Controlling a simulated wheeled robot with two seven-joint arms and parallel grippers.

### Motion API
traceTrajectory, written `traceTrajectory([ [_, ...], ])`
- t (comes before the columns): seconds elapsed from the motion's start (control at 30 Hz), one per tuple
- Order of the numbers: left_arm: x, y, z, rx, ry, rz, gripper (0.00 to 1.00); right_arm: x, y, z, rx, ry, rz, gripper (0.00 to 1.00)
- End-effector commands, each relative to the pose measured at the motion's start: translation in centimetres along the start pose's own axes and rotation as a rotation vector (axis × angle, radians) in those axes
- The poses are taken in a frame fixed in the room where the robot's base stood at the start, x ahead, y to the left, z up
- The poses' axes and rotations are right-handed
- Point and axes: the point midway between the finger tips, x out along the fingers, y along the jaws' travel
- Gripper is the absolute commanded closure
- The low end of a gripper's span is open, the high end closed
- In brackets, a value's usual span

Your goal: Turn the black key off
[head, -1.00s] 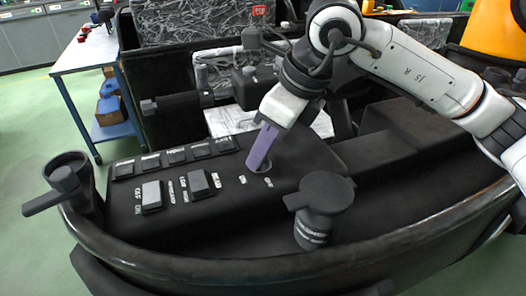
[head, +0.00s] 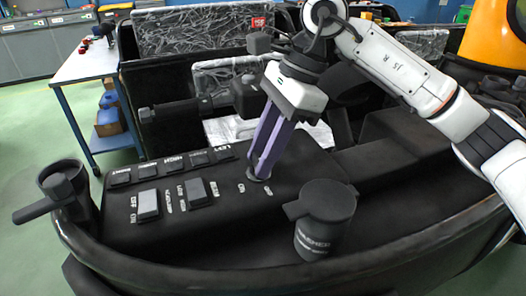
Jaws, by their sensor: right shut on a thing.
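My right gripper (head: 258,176) reaches down from the upper right onto the black control panel (head: 130,213). Its two purple fingers show side by side with a narrow gap, and their tips are at the round key switch (head: 266,189) beside the small white position labels. The fingers are shut on the black key, which is mostly hidden between and behind the tips. My left gripper is not in view.
Several rocker switches (head: 148,204) line the panel to the left. A black capped cylinder (head: 317,218) stands close to the right of the key, and a black lever knob (head: 62,187) stands at the far left. A table (head: 83,62) stands behind.

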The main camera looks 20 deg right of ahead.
Motion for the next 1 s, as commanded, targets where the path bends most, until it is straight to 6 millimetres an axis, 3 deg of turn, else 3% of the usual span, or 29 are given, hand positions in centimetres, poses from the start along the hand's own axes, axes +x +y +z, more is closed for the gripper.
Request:
traceTrajectory([
  [0.67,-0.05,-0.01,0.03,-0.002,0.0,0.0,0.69,-0.13,-0.09,0.14,-0.061,-0.002,0.021,0.94],
  [0.7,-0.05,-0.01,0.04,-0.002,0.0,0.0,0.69,-0.14,-0.09,0.13,-0.061,-0.002,0.02,0.67],
  [0.77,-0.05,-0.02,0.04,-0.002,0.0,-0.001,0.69,-0.13,-0.09,0.13,-0.061,-0.002,0.021,0.57],
  [0.8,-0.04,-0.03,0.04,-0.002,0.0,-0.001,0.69,-0.12,-0.08,0.12,-0.061,-0.002,0.021,0.53],
  [1.0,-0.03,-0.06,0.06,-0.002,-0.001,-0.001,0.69,-0.05,-0.07,0.06,-0.059,0.0,0.022,0.53],
])
